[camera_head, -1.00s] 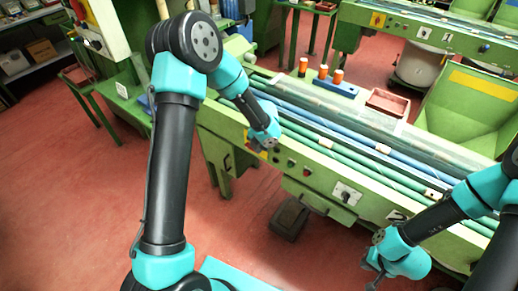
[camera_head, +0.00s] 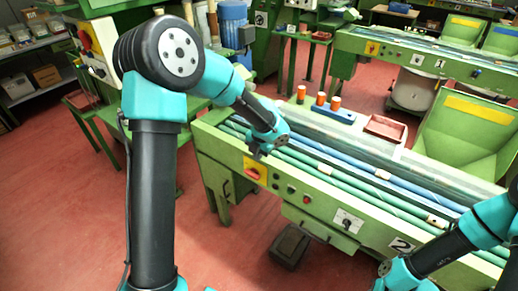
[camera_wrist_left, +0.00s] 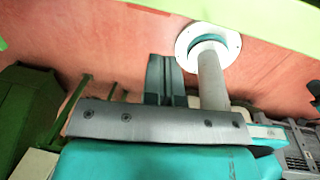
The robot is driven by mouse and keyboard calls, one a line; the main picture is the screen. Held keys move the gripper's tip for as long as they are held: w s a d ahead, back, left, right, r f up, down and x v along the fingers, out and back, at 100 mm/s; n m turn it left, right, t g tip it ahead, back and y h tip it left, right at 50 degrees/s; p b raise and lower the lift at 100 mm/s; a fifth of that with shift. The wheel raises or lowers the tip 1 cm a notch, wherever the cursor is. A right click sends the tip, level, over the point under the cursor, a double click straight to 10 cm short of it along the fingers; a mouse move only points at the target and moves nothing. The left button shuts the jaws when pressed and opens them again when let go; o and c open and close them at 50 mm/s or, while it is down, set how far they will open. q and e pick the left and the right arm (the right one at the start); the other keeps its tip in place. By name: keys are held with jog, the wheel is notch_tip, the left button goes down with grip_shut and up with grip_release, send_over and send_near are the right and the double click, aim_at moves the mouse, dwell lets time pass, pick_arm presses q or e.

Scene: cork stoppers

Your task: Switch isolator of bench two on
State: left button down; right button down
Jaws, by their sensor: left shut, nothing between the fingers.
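The isolator (camera_head: 255,171) of bench two is a yellow plate with a red knob, on the left end of the green bench front (camera_head: 312,180). Its upper edge lies close to my gripper in the picture, and the knob's setting is too small to read. A "2" label (camera_head: 402,245) marks this bench. My left gripper (camera_head: 257,151) is shut and empty, just above the isolator in the head view; a gap or contact cannot be told. Its dark fingers (camera_wrist_left: 165,78) show closed together in the left wrist view. My right gripper is below the frame edge; only its arm shows.
Red and green buttons (camera_head: 298,193) and a rotary switch on a white plate (camera_head: 347,221) sit further right on the bench front. Orange spools (camera_head: 321,99) and a reddish tray (camera_head: 385,128) stand at its rear. A dark pedal box (camera_head: 289,244) is on the floor.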

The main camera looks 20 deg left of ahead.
aim_at(256, 177)
pick_arm(q)
jog(key=shift+r, duration=1.4)
jog(key=shift+w+a+f+h, duration=0.15)
jog(key=shift+a+h, duration=0.5)
jog(key=shift+h, duration=0.15)
notch_tip(256, 177, down, 14)
jog(key=shift+f, duration=0.1)
jog(key=shift+d, duration=0.1)
